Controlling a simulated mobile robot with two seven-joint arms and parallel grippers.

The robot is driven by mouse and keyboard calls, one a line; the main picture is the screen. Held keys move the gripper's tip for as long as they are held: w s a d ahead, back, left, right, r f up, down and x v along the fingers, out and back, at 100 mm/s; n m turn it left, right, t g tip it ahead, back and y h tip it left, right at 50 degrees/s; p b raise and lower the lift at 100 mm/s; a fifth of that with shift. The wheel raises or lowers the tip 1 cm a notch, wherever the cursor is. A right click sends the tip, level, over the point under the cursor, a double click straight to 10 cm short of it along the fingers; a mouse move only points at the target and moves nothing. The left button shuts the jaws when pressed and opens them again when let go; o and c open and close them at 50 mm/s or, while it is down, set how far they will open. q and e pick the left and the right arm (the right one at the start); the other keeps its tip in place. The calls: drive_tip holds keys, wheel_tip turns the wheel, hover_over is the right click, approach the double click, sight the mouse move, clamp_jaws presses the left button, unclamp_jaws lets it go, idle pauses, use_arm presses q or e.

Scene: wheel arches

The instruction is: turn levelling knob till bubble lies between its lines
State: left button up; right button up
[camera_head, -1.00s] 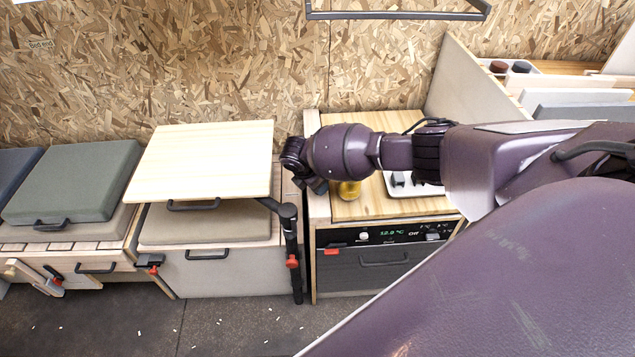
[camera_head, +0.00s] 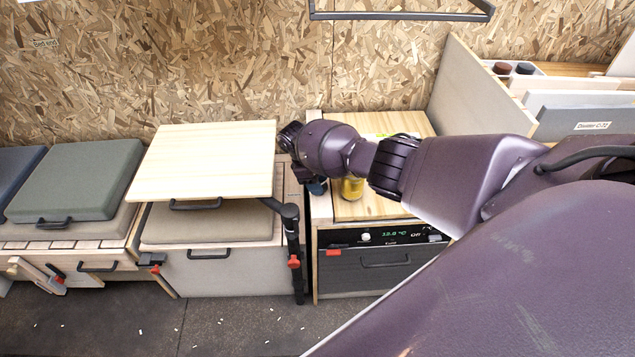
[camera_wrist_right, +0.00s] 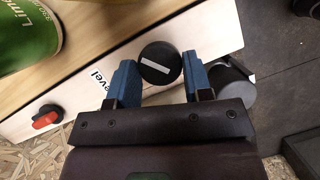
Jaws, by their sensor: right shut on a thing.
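The levelling knob (camera_wrist_right: 155,62) is black and round with a white pointer line, beside the printed word "Level" in the right wrist view. My right gripper (camera_wrist_right: 158,78) has its two blue fingers on either side of the knob, shut on it. In the head view my right gripper (camera_head: 316,186) is at the left front of the wooden counter, mostly covered by its own wrist, and the knob is hidden there. I cannot make out the bubble or its lines in either view. My left gripper is not in view.
A green can (camera_wrist_right: 24,32) and a red-and-black knob (camera_wrist_right: 45,117) are near the hand in the wrist view. A black cylinder (camera_wrist_right: 234,82) is close to the right finger. A yellow jar (camera_head: 352,189) stands beside the gripper. A pale tabletop (camera_head: 205,160) is to the left.

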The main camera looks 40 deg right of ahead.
drive_tip(key=m+y, duration=0.1)
drive_tip(key=m, duration=0.2)
drive_tip(key=m+g+y, duration=0.1)
drive_tip(key=m, duration=0.2)
drive_tip(key=shift+d+b, duration=0.15)
drive_tip(key=shift+b, duration=0.15)
drive_tip(key=shift+m, duration=0.4)
drive_tip(key=o, duration=0.9)
drive_tip(key=shift+w, duration=0.1)
drive_tip(key=v, duration=0.7)
drive_tip(key=p+v, duration=0.1)
drive_tip(key=v, duration=0.2)
drive_tip(key=shift+w+d+r, duration=0.2)
drive_tip(key=shift+d+r, duration=0.05)
drive_tip(key=shift+r, duration=0.15)
